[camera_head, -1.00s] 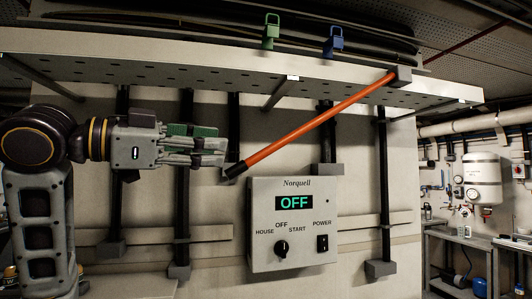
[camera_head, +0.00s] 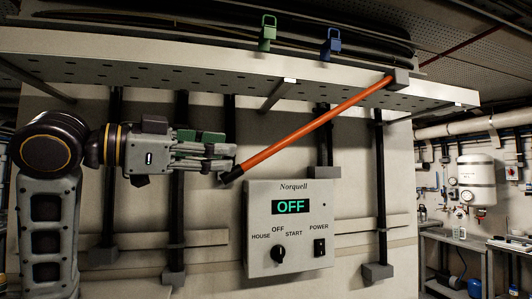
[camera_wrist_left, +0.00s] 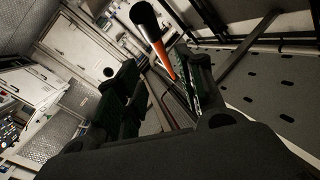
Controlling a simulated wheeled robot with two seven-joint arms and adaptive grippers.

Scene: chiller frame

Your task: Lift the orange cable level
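The orange cable (camera_head: 305,131) hangs slanted, its upper right end at a grey block (camera_head: 396,79) under the shelf and its black lower left end low, just above the control box. My left gripper (camera_head: 232,158) is at this black end, its fingers pointing right. In the left wrist view, the gripper's two green-padded fingers (camera_wrist_left: 160,85) stand apart, and the cable's black tip (camera_wrist_left: 144,14) and orange length show ahead, between the finger lines. I cannot tell whether the fingers touch it. My right gripper is not in view.
A perforated shelf (camera_head: 200,70) runs above, with a green clip (camera_head: 266,35) and a blue clip (camera_head: 332,42) on its edge. The Norquell control box (camera_head: 290,232), reading OFF, is just below the cable. Black vertical posts (camera_head: 381,190) line the wall.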

